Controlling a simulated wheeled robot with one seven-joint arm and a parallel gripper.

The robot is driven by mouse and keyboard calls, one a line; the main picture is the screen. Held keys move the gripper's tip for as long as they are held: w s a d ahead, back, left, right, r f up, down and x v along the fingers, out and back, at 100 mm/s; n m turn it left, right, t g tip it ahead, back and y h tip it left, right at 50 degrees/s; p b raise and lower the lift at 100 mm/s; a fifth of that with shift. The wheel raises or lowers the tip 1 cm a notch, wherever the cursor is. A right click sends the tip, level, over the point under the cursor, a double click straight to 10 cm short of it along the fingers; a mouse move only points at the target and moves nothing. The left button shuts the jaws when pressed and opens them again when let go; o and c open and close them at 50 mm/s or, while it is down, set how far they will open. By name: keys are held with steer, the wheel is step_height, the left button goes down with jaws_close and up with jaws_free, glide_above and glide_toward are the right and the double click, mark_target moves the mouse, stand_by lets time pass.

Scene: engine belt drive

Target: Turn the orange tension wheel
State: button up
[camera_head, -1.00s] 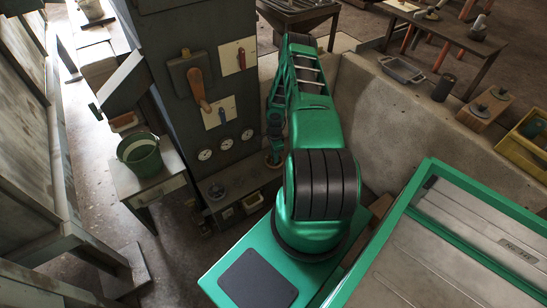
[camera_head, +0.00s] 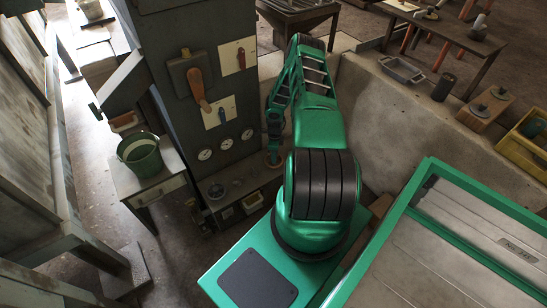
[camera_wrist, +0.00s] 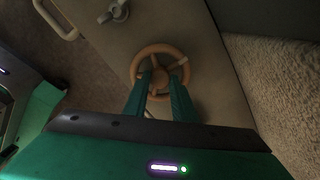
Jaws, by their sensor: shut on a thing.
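The orange tension wheel (camera_wrist: 180,57) shows in the wrist view as a spoked ring with a round hub, mounted on a grey-brown panel. My gripper (camera_wrist: 160,88) reaches over the wheel's near side, its two green fingers shut on the wheel close to the hub. The exact contact at the fingertips is hard to see in the dim light. In the head view my gripper (camera_head: 274,155) is small, at the lower right of the dark cabinet, and the wheel there is mostly hidden.
A dark cabinet (camera_head: 160,60) with levers and three gauges stands left of my arm. A green bucket (camera_head: 140,155) sits on a small table at left. A pale concrete wall (camera_head: 400,120) runs close at right. The wrist view shows a grey knob (camera_wrist: 115,12) near the wheel.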

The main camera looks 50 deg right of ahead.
steer(key=shift+w+a+r, duration=0.1)
steer(key=shift+w+a, duration=0.05)
steer(key=shift+w, duration=0.3)
steer(key=o, duration=0.7)
steer(key=shift+o, duration=0.3)
steer(key=shift+s, duration=0.15)
steer(key=shift+s, duration=0.1)
step_height(320, 180, up, 11)
steer(key=shift+f, duration=0.2)
